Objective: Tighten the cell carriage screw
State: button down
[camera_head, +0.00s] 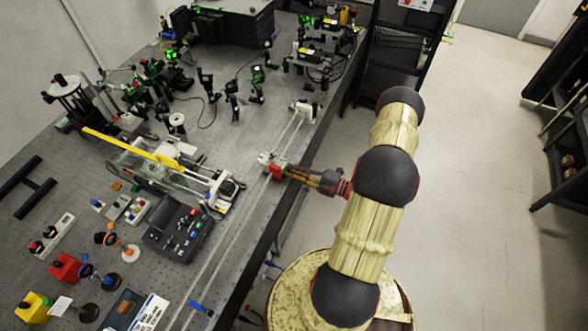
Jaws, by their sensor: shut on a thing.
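The cell carriage (266,160), a small white and red block, sits on the long pale rails near the right edge of the bench. My gripper (289,172) reaches in from the right, roughly level, with its fingertips at the red right side of the carriage. It is shut on the carriage screw there. The screw itself is hidden by the fingers and too small to make out.
The perforated bench (230,150) carries several green-lit optics at the back. Left of the carriage stand a clear-sided apparatus with a yellow bar (133,148) and a dark control box (178,232). A white block (303,110) sits at the rails' far end. Open floor lies right.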

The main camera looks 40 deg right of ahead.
jog(key=shift+f+m, duration=0.1)
jog(key=shift+m, duration=0.4)
jog(key=c, duration=2.1)
grip_release()
jog(key=v, duration=1.2)
